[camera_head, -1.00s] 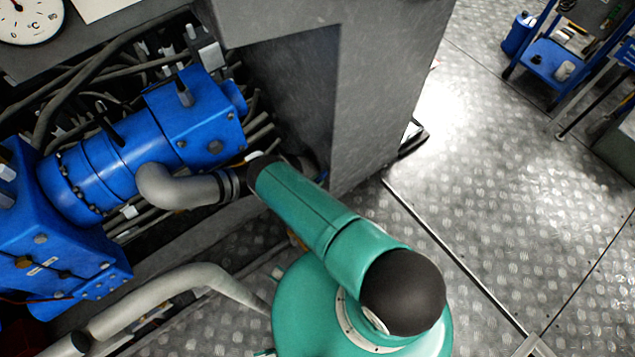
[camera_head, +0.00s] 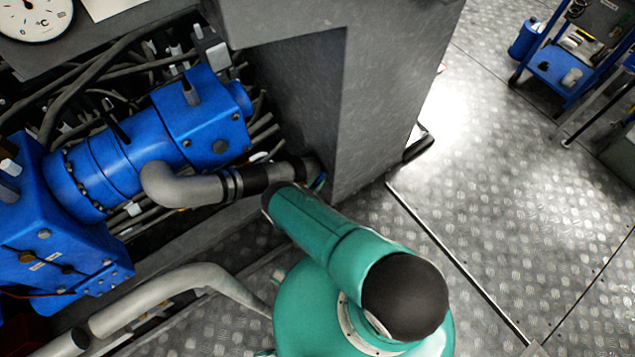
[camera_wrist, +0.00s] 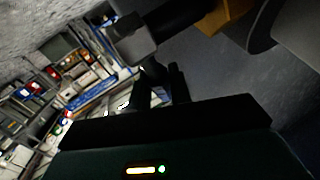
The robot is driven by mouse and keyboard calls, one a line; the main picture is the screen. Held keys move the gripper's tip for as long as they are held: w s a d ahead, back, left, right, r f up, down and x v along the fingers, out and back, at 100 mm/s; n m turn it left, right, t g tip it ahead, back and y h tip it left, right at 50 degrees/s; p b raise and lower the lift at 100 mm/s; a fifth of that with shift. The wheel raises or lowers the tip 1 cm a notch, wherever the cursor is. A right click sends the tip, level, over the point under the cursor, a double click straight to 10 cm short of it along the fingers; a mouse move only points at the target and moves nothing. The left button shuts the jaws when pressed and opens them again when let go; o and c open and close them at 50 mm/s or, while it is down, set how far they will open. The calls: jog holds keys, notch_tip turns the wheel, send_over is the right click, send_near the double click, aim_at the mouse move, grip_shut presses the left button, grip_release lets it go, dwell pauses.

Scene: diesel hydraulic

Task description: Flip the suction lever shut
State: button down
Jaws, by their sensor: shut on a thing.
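In the wrist view the dark fingers of my gripper (camera_wrist: 163,84) reach up from the wide dark palm. They meet a dark bar with a blocky grey end (camera_wrist: 132,42), which I take to be the suction lever. The bar runs up and right towards a yellow-orange part (camera_wrist: 222,18). The view is dark, and the exact contact is hard to see. In the head view my green arm hides the gripper and the lever.
A grey cabinet (camera_head: 385,90) stands close beyond my arm. A pale pipe (camera_head: 160,295) bends low at the left. Metal floor (camera_head: 500,220) is open at the right, with a blue cart (camera_head: 565,70) farther back. A large grey rounded part (camera_wrist: 290,35) is at the wrist view's right.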

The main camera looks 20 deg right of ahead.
jog(key=c, duration=1.3)
grip_release()
jog(key=v, duration=1.3)
jog(key=shift+s+a, duration=0.2)
jog(key=shift+a, duration=0.1)
